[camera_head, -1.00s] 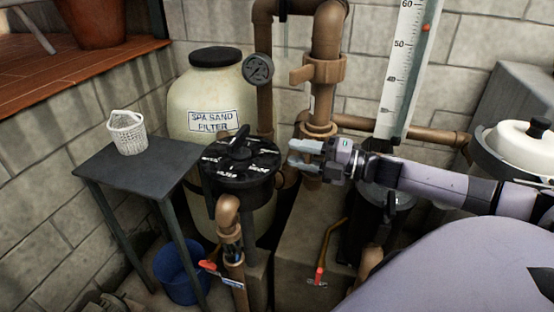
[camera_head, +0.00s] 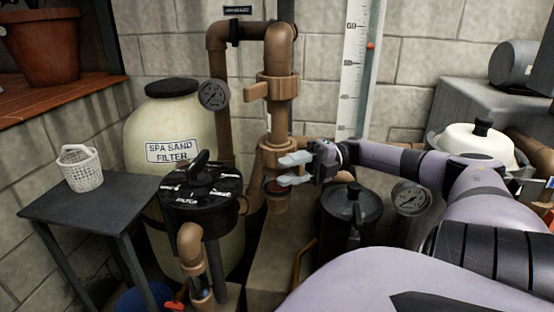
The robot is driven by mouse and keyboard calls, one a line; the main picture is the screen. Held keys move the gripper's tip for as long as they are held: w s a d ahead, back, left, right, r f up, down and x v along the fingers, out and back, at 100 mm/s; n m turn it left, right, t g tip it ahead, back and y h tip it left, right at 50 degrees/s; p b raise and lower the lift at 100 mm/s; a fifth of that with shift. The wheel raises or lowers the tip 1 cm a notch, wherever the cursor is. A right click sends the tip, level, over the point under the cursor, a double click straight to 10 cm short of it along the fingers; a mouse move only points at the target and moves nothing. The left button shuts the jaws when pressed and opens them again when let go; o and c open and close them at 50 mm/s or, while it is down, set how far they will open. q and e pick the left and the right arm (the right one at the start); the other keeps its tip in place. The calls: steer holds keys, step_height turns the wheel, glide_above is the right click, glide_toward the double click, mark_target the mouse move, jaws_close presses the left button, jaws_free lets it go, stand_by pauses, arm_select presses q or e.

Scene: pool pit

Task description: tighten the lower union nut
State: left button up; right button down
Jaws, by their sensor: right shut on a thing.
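The lower union nut (camera_head: 267,153) is a brown collar on the vertical brown pipe, right of the filter. My right gripper (camera_head: 291,170) reaches in from the right, with its grey fingers in front of the nut's lower part. The fingers are a little apart and shut on the nut; they hide the part between them. My left gripper is not in view.
A dark table (camera_head: 125,205) holds a white basket (camera_head: 80,168). A black-lidded pot (camera_head: 352,200) and a gauge (camera_head: 410,197) stand close below my right arm. A white ruler board (camera_head: 353,80) stands behind.

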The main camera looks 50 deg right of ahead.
steer(key=b, duration=0.1)
steer(key=f+g, duration=0.1)
steer(key=s+f+n+b, duration=0.1)
steer(key=shift+d+f+g+b, duration=0.15)
steer(key=shift+d+g+b, duration=0.15)
steer(key=shift+d+g, duration=0.1)
steer(key=shift+y, duration=0.3)
steer(key=c, duration=1)
jaws_free()
steer(key=shift+o, duration=1)
steer(key=shift+w+d, duration=0.1)
steer(key=shift+d, duration=0.05)
